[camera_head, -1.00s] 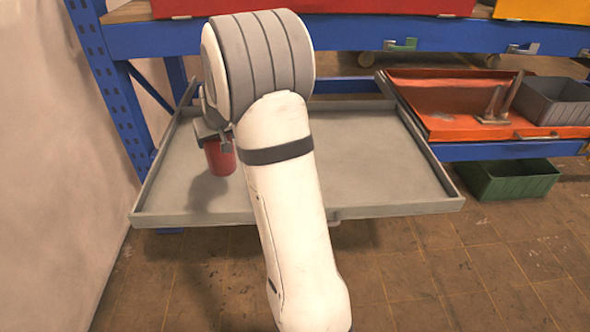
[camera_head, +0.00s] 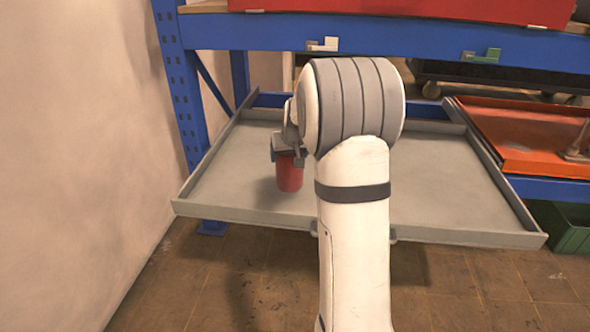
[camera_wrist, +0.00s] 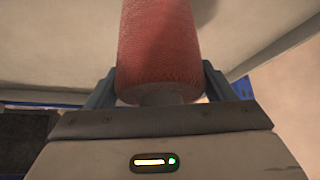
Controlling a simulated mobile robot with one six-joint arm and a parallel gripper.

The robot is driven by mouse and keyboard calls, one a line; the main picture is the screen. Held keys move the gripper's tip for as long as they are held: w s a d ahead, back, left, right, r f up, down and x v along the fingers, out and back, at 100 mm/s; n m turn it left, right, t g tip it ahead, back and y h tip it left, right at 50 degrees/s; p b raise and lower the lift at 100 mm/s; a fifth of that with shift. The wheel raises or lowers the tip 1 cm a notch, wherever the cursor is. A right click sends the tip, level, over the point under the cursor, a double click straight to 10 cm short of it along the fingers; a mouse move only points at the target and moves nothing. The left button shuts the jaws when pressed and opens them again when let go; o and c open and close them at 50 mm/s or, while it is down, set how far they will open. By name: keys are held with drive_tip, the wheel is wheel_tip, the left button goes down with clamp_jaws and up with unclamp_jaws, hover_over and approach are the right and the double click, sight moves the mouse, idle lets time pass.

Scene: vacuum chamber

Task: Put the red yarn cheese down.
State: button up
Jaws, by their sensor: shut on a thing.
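The red yarn cheese (camera_head: 290,174) hangs below my gripper (camera_head: 287,152) in the head view, over the left part of the grey tray (camera_head: 235,160). In the wrist view the cheese (camera_wrist: 158,45) is a red textured cylinder with a pale core end, held between the two fingers of my gripper (camera_wrist: 160,88). My gripper is shut on it. A shadow lies on the tray near the cheese; whether its lower end touches the tray is hard to tell. My arm hides the middle of the tray.
The tray has a low raised rim and looks otherwise empty. A blue rack post (camera_head: 186,110) and a pale wall (camera_head: 95,150) stand to the left. An orange tray (camera_head: 525,140) lies to the right, with a green bin (camera_head: 570,228) below it.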

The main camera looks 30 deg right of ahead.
sight(289, 179)
wheel_tip(289, 179, down, 4)
drive_tip(key=shift+f+b, duration=0.1)
drive_tip(key=shift+b, duration=0.65)
drive_tip(key=shift+f, duration=0.1)
drive_tip(key=o, duration=1.5)
